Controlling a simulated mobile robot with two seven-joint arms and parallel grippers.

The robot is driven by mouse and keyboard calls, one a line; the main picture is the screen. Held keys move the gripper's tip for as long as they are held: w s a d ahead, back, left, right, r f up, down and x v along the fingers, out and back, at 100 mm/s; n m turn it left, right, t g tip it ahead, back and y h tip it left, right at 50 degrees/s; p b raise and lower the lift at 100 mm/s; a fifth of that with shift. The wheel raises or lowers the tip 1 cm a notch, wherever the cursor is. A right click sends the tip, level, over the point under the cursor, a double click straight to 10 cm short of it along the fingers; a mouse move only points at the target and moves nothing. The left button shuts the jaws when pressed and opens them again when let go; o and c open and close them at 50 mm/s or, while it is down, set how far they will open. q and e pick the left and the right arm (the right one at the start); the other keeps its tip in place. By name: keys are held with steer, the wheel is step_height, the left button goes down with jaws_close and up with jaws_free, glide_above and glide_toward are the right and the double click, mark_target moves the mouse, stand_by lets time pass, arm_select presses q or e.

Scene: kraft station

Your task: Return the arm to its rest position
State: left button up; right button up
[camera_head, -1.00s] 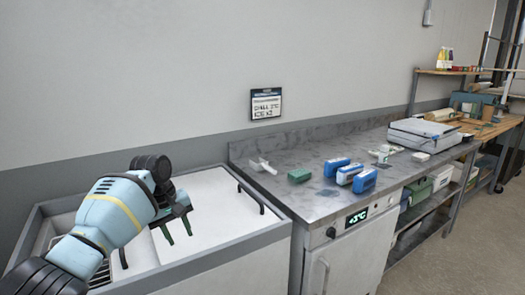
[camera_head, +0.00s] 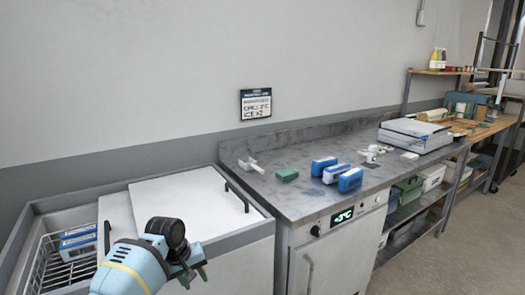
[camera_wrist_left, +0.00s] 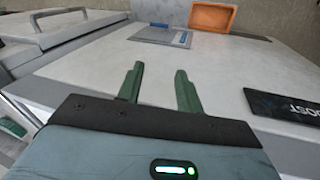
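My left arm comes in low at the left of the head view, with a light blue wrist, a yellow band and a black joint. My left gripper (camera_head: 194,277) hangs over the front of the white chest at the bottom of the view. In the left wrist view its two green fingers (camera_wrist_left: 160,84) stand apart with nothing between them. A pale flat surface lies beyond the fingers. My right arm and right gripper do not show.
The chest has a white lid (camera_head: 190,200) and an open part with a wire basket (camera_head: 52,268) holding blue-and-white packs (camera_head: 78,240). To the right, a steel counter (camera_head: 300,205) carries blue packs (camera_head: 350,180) and a green block (camera_head: 287,175). The wrist view shows an orange tray (camera_wrist_left: 212,15).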

arm_select(q)
steer(key=s+d+f+m+t+h+p, duration=0.1)
steer(key=s+d+f+m+t, duration=0.1)
steer(key=s+f, duration=0.9)
steer(key=s+d+f+m+t, duration=0.1)
steer(key=s+d+f, duration=0.1)
steer(key=s+f, duration=0.85)
steer(key=s+a+r+m+t, duration=0.1)
steer(key=s+a+r+t, duration=0.1)
steer(key=s, duration=1)
steer(key=s+a+r+m+t+y+p, duration=0.1)
steer(key=s+a+r+m, duration=0.1)
steer(key=s, duration=1.1)
steer(key=shift+a+r+t, duration=0.25)
steer(key=shift+a+t, duration=0.15)
steer(key=shift+a, duration=0.25)
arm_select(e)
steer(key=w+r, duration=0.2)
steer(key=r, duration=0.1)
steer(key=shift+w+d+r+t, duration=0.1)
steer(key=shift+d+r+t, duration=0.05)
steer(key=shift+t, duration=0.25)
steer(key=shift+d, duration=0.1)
